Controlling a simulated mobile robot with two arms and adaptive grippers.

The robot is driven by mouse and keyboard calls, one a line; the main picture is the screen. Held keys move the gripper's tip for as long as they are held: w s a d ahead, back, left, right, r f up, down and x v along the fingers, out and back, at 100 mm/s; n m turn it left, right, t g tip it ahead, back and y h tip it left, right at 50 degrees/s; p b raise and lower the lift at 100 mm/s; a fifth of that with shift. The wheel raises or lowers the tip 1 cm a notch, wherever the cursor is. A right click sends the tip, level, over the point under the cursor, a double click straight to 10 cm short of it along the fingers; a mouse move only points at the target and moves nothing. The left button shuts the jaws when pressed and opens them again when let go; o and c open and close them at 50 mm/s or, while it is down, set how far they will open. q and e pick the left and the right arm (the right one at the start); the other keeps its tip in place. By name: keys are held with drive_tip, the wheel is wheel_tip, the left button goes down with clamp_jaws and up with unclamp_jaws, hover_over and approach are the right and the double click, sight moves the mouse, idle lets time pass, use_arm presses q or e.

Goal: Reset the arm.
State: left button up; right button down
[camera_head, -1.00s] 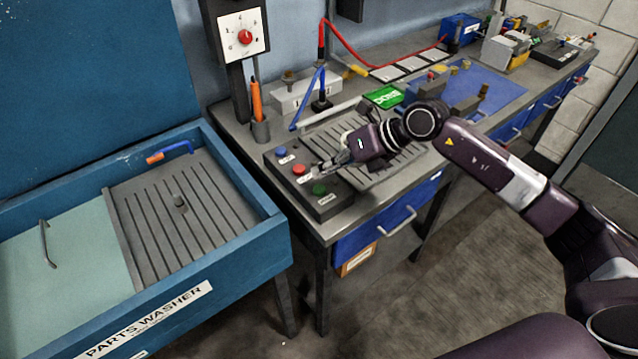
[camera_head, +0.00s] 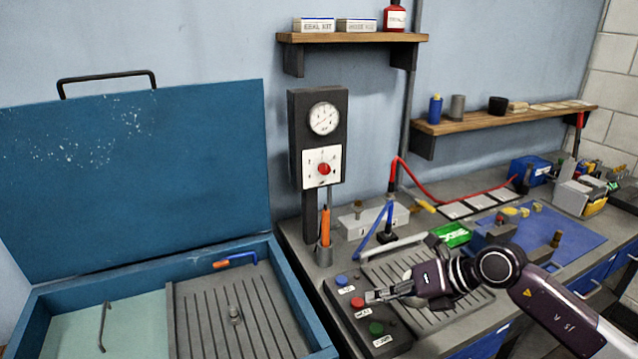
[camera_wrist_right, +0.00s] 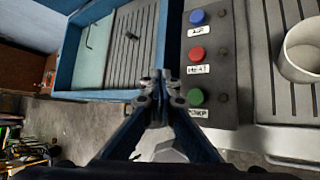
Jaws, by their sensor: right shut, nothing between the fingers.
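My right arm reaches in from the right in the head view. Its right gripper (camera_head: 378,297) is shut and empty, above or beside the button box (camera_head: 352,318) on the bench. The box has a blue button (camera_head: 341,280), a red button (camera_head: 358,302) and a green button (camera_head: 376,328). In the right wrist view the shut fingertips (camera_wrist_right: 160,88) show left of the box's blue (camera_wrist_right: 197,17), red (camera_wrist_right: 196,54) and green (camera_wrist_right: 195,97) buttons. I cannot tell whether the fingers touch the box. My left gripper is not in view.
A blue parts washer (camera_head: 285,300) with its lid (camera_head: 130,180) raised stands at the left. A grooved tray (camera_head: 455,305), a green bin (camera_head: 452,235) and a blue mat (camera_head: 575,240) lie on the bench. A gauge panel (camera_head: 318,135) and shelves (camera_head: 505,118) are behind.

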drive_tip(key=s+a+r+y, duration=0.2)
drive_tip(key=a+r+y, duration=0.2)
drive_tip(key=a, duration=0.4)
drive_tip(key=a+r+m+t+y, duration=0.4)
drive_tip(key=a+r+m+t, duration=0.1)
drive_tip(key=r, duration=0.3)
drive_tip(key=d+r+m+t+h, duration=0.3)
drive_tip(key=d+r+m+t, duration=0.1)
drive_tip(key=m+t, duration=0.35)
drive_tip(key=d+f+m+t+h, duration=0.1)
drive_tip(key=d+f+m+h, duration=0.7)
drive_tip(key=d+m+h, duration=0.55)
drive_tip(key=s+d+f+m+g+h, duration=0.15)
drive_tip(key=s+f+m+g, duration=0.35)
drive_tip(key=f, duration=0.5)
drive_tip(key=s+a+f+m+g+y, duration=0.1)
drive_tip(key=s+f+m+g, duration=0.3)
drive_tip(key=s+f, duration=0.6)
drive_tip(key=s+a+f+m+g+y, duration=0.1)
drive_tip(key=s+f+g, duration=0.55)
drive_tip(key=s, duration=0.75)
wheel_tip(320, 180, down, 30)
drive_tip(key=s+g+b, duration=0.1)
drive_tip(key=s+b, duration=0.1)
drive_tip(key=s, duration=0.1)
drive_tip(key=s+d+f+g+b, duration=0.1)
drive_tip(key=s+d+f, duration=0.2)
drive_tip(key=s+f, duration=1.3)
